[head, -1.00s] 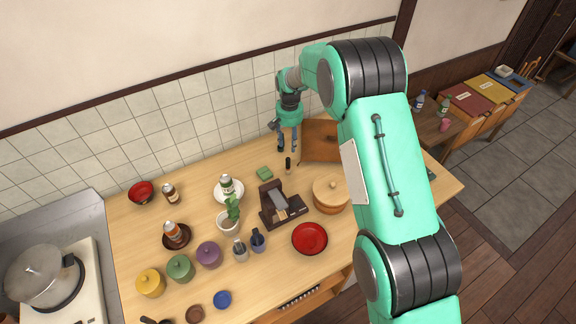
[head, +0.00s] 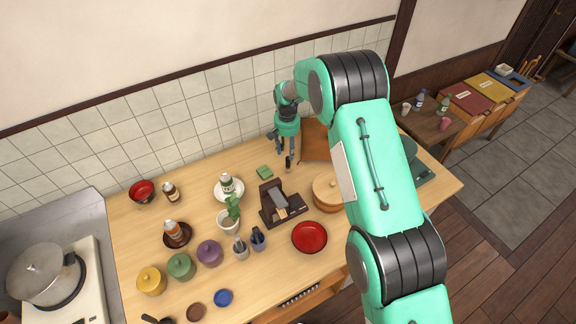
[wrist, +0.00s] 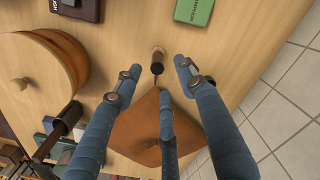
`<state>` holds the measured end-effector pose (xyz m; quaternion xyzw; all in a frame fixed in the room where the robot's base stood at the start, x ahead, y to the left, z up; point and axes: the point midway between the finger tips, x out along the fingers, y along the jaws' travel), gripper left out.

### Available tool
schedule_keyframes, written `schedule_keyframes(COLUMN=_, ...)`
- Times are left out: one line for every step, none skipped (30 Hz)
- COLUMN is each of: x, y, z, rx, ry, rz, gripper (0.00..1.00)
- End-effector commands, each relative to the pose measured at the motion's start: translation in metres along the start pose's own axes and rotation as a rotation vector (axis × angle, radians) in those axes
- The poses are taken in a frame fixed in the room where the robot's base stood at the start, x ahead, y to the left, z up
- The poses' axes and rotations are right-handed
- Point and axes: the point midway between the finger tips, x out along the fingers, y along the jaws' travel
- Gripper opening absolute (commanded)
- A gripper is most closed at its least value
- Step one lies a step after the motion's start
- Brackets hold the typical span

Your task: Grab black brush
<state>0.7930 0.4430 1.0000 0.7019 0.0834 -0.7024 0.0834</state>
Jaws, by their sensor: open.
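The black brush is a small upright item with a dark handle and a pale tan end; it stands on the wooden counter near the tiled wall. It shows in the head view (head: 288,169), partly covered by my fingers, and in the wrist view (wrist: 158,58). My gripper (head: 285,151) is just above it, pointing down. In the wrist view my gripper (wrist: 160,80) has its three blue fingers spread, and the brush appears between and slightly beyond the fingertips. Nothing is held. I cannot tell whether any finger touches the brush.
A red bowl (head: 309,237) is nearer the front.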

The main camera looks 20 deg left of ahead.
Motion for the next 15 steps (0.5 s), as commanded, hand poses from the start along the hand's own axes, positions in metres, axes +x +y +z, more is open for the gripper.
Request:
schedule_keyframes(x=0.009, y=0.000, z=0.001, rx=0.000, ry=-0.002, rz=0.001, gripper=0.40)
schedule_keyframes(x=0.013, y=0.000, z=0.001, rx=0.000, ry=-0.002, rz=0.001, gripper=0.40)
schedule_keyframes(x=0.019, y=0.000, z=0.001, rx=0.000, ry=-0.002, rz=0.000, gripper=0.40)
schedule_keyframes(x=0.022, y=0.000, z=0.000, rx=0.000, ry=-0.001, rz=0.000, gripper=0.40)
schedule_keyframes(x=0.026, y=0.000, z=0.000, rx=0.000, ry=0.000, rz=0.000, gripper=0.40)
schedule_keyframes(x=0.030, y=0.000, z=0.000, rx=0.000, ry=-0.001, rz=0.000, gripper=0.40)
schedule_keyframes(x=0.033, y=0.000, z=0.000, rx=0.000, ry=-0.001, rz=0.000, gripper=0.40)
schedule_keyframes(x=0.036, y=0.000, z=0.000, rx=0.000, ry=-0.001, rz=0.000, gripper=0.40)
schedule_keyframes(x=0.038, y=0.000, z=0.000, rx=0.000, ry=0.000, rz=0.000, gripper=0.40)
schedule_keyframes(x=0.040, y=0.000, z=0.000, rx=0.000, ry=0.000, rz=0.000, gripper=0.40)
schedule_keyframes(x=0.041, y=0.000, z=0.000, rx=0.000, ry=0.001, rz=0.000, gripper=0.40)
schedule_keyframes(x=0.042, y=0.000, z=0.000, rx=0.000, ry=0.001, rz=0.000, gripper=0.40)
schedule_keyframes(x=0.042, y=0.000, z=0.000, rx=0.000, ry=0.001, rz=0.000, gripper=0.40)
schedule_keyframes(x=0.042, y=0.000, z=0.000, rx=0.000, ry=0.001, rz=0.000, gripper=0.40)
schedule_keyframes(x=0.043, y=0.000, z=0.000, rx=0.000, ry=0.002, rz=0.000, gripper=0.40)
